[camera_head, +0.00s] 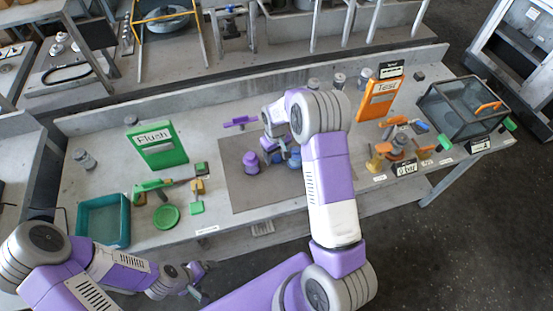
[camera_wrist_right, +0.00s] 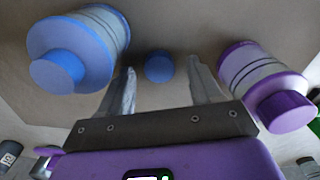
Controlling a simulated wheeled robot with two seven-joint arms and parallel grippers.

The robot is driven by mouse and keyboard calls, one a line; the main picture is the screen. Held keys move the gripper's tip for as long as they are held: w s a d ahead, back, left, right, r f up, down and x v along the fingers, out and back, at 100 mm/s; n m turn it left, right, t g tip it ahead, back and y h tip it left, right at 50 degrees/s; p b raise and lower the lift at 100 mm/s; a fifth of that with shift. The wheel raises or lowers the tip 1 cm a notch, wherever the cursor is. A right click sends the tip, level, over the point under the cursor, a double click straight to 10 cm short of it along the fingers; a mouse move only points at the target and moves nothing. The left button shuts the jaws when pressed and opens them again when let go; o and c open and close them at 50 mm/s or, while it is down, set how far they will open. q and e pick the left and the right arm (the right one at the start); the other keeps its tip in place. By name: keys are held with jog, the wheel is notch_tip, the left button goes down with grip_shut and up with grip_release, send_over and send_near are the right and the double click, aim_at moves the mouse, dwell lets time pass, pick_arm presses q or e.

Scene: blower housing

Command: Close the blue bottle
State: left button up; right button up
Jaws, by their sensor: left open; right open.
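The blue bottle (camera_wrist_right: 88,45) stands on the grey mat, at the left in the right wrist view. It also shows in the head view (camera_head: 294,161), partly hidden by my right arm. A small round blue piece, seemingly a cap (camera_wrist_right: 159,67), lies on the mat between the bottles. My right gripper (camera_wrist_right: 162,75) is open, pointing down at the mat, with the blue piece seen between its fingertips; I cannot tell whether they touch it. The blue bottle is outside the fingers. My left gripper (camera_head: 200,282) is open and empty at the front, off the table.
A purple bottle (camera_wrist_right: 262,72) stands close on the other side of my right gripper; it also shows in the head view (camera_head: 251,163). A teal tray (camera_head: 85,222), green sign (camera_head: 162,148), orange sign (camera_head: 378,97) and glass box (camera_head: 462,108) stand around. The mat's front left (camera_head: 245,200) is clear.

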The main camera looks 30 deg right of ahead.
aim_at(276, 157)
dwell(0.3)
jog(key=c, duration=1.1)
pick_arm(q)
jog(key=shift+r+p, duration=0.75)
jog(key=shift+p, duration=0.05)
pick_arm(e)
notch_tip(276, 157, up, 10)
pick_arm(q)
jog(key=shift+c, duration=0.4)
